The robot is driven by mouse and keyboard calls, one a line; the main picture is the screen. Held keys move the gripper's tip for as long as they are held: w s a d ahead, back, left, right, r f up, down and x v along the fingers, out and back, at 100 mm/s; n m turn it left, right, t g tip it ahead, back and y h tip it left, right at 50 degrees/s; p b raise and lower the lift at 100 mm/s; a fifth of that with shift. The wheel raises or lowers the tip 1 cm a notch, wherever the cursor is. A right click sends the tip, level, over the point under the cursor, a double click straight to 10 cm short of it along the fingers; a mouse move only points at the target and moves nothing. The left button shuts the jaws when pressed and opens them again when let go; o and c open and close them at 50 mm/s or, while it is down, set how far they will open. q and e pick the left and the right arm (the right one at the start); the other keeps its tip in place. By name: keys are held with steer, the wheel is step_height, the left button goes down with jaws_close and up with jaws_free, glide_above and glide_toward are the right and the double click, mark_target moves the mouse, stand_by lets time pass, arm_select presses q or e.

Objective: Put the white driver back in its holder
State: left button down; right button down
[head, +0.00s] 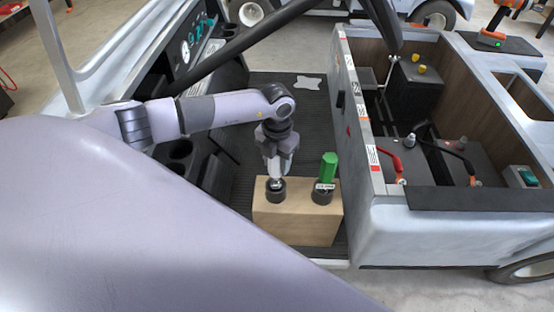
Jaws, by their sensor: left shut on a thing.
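My left gripper (277,174) points down over the left black round holder (276,191) on a wooden block (295,222). It is shut on the white driver, which is mostly hidden between its fingers. The driver's lower end is at or just in the mouth of the left holder; I cannot tell how deep it sits. A green driver (328,167) stands upright in the right black holder (322,193), which carries a small white label. My right gripper is not in view.
The block stands on the cart's dark ribbed floor (265,100). A dark bar (250,40) crosses above. An orange drill (497,22) stands at the far right.

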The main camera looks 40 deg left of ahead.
arm_select(q)
steer(key=shift+f+b, duration=0.5)
steer(key=shift+f, duration=0.2)
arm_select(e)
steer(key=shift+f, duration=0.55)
arm_select(q)
steer(key=c, duration=0.5)
jaws_free()
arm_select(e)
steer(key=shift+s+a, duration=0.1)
arm_select(q)
step_height(320, 180, up, 7)
steer(key=shift+r+p, duration=0.1)
steer(key=shift+p, duration=0.3)
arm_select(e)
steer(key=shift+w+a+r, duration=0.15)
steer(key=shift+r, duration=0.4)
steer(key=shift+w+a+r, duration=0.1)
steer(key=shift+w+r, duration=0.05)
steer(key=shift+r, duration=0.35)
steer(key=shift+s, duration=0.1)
